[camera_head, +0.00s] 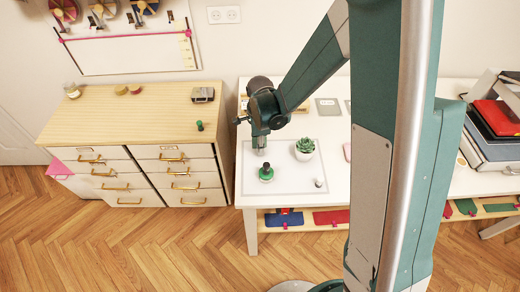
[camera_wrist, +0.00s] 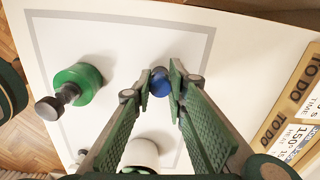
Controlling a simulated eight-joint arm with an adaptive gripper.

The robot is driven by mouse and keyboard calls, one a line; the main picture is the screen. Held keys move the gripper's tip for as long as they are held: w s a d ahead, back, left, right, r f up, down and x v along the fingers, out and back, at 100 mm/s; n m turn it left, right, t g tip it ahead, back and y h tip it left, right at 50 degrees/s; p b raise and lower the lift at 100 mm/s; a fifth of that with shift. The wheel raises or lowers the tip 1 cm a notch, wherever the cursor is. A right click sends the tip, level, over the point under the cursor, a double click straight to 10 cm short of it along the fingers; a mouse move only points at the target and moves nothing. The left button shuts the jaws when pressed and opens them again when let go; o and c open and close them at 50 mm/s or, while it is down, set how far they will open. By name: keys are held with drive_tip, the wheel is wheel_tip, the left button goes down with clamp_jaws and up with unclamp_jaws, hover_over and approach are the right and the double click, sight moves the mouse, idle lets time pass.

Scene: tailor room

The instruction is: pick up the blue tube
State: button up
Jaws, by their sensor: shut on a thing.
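The blue tube (camera_wrist: 160,82) shows in the wrist view as a small round blue top between my fingertips. My gripper (camera_wrist: 161,84) is shut on it, with one finger on each side. In the head view my gripper (camera_head: 262,151) points down over the left part of the white table (camera_head: 246,207). I cannot make out the tube there. How far the tube stands from the tabletop is hard to tell.
A green object with a dark knob (camera_head: 266,173) stands close to my gripper. A potted plant (camera_head: 305,149) and a small grey piece (camera_head: 319,183) are to the right. A wooden-topped drawer cabinet (camera_head: 140,115) stands left. Books (camera_head: 490,135) are stacked far right.

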drive_tip(key=shift+r, duration=5)
